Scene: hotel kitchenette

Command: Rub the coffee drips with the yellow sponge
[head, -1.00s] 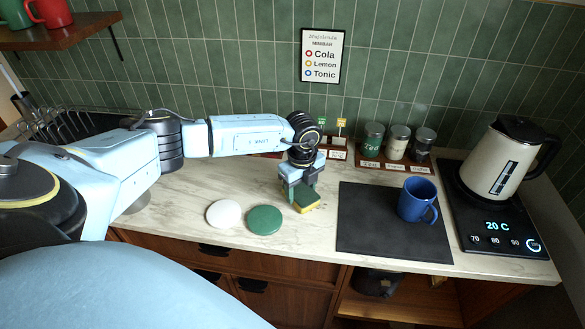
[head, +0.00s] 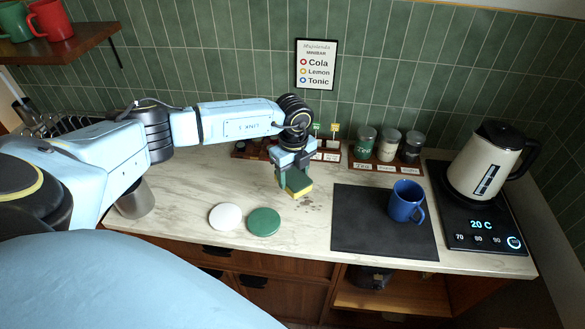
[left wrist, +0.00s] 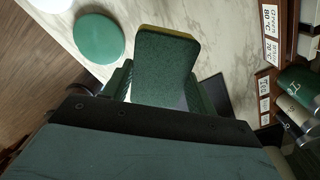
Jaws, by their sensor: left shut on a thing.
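My left gripper (head: 291,182) is shut on the sponge (head: 301,188), which has a dark green pad and a yellow layer along one side. In the left wrist view the sponge (left wrist: 166,62) sticks out between the fingers, green face toward the camera. In the head view it is held low over the counter, tilted; I cannot tell whether it touches the surface. Small brown coffee drips (head: 308,206) show on the marble just below and to the right of the sponge. My right gripper is not in view.
A white disc (head: 225,216) and a green disc (head: 264,222) lie left of the drips. A dark mat (head: 370,235) with a blue mug (head: 405,202) lies to the right. A kettle (head: 484,165) stands on its base at far right. Jars (head: 388,146) stand behind.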

